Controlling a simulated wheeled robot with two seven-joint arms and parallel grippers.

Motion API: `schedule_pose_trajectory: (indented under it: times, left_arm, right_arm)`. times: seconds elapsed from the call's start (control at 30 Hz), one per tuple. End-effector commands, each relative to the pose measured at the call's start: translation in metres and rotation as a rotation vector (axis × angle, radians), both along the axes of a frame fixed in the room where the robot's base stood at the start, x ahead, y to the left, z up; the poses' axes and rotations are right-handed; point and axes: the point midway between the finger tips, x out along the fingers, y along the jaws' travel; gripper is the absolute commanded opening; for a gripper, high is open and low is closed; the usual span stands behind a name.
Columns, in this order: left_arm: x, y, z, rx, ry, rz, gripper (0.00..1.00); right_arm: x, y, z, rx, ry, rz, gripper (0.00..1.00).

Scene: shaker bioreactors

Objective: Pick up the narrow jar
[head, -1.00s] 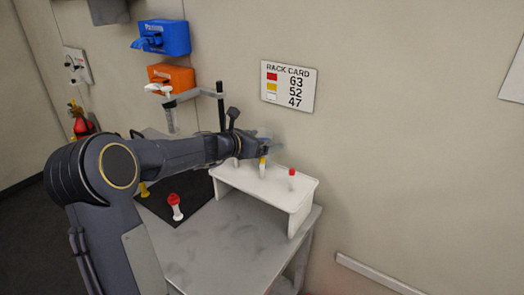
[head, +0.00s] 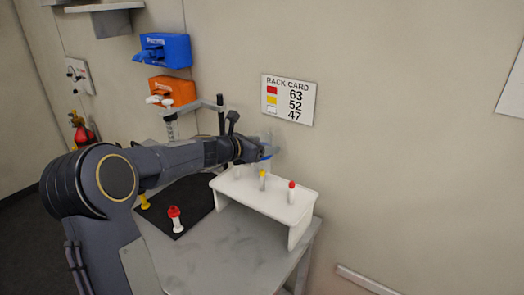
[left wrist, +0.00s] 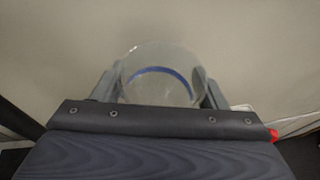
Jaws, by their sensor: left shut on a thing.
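A clear glass jar with a blue ring shows in the left wrist view (left wrist: 160,85) between the two fingers. My left gripper (head: 262,150) is shut on this jar. In the head view the jar (head: 269,152) is faint and partly covered by my gripper, just above the back of the white rack. I cannot judge its full width or height from here.
Another red-capped vial (head: 176,219) stands on a black mat (head: 195,200). A clamp stand (head: 221,118) is left of my gripper. The grey table's front (head: 235,252) is clear.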

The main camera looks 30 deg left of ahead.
Motion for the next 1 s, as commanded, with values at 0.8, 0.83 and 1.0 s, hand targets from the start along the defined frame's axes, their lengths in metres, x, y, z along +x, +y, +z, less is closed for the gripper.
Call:
schedule_pose_trajectory:
  times: [0.8,0.83,1.0]
  left_arm:
    - [0.0,-0.001,0.237,0.002,-0.005,-0.001,0.37]
    - [0.0,0.0,0.241,0.002,-0.005,-0.001,0.37]
    - [0.0,0.0,0.252,0.0,-0.002,0.0,0.37]
  right_arm:
    - [0.0,0.0,0.077,0.0,0.0,0.0,0.41]
    - [0.0,0.0,0.078,0.0,0.0,0.0,0.41]
    - [0.0,0.0,0.08,0.0,0.0,0.0,0.41]
